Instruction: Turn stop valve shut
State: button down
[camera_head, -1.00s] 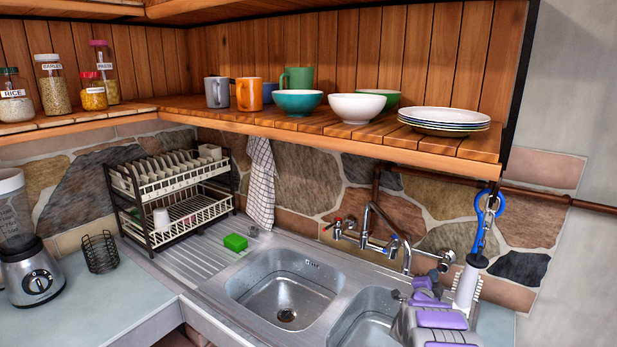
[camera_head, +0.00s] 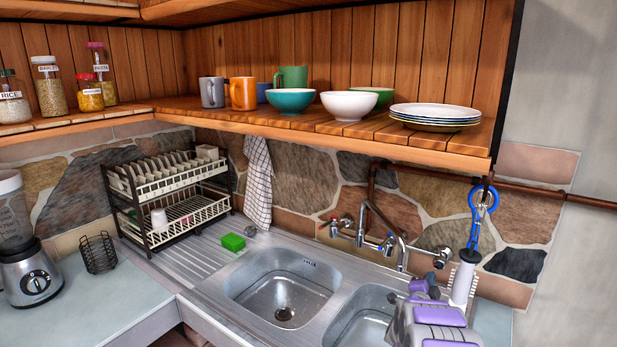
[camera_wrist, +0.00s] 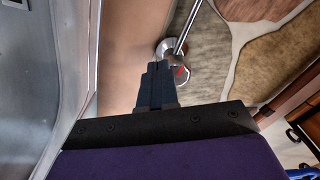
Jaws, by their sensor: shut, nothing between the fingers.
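A chrome wall fitting (camera_head: 442,258), which looks like the stop valve, is on the stone wall right of the sink tap. In the wrist view a round chrome fitting (camera_wrist: 166,48) with a pipe and a small red mark shows just beyond the fingertips. Its handle position cannot be made out. My gripper (camera_head: 420,286), grey and purple, is over the right side of the sink, below and in front of the wall fitting. In the wrist view its dark fingers (camera_wrist: 158,72) are together and empty, overlapping the fitting's lower edge. Contact cannot be told.
The tap (camera_head: 372,235) with red and blue marked handles is left of the fitting. A brush with a blue ring (camera_head: 483,205) hangs close on the right. The shelf (camera_head: 340,138) with dishes is above. The double sink (camera_head: 285,290) lies below.

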jog(key=s+a, duration=0.2)
jog(key=shift+s+a+f, duration=0.25)
jog(key=shift+s+a, duration=0.05)
jog(key=shift+a, duration=0.05)
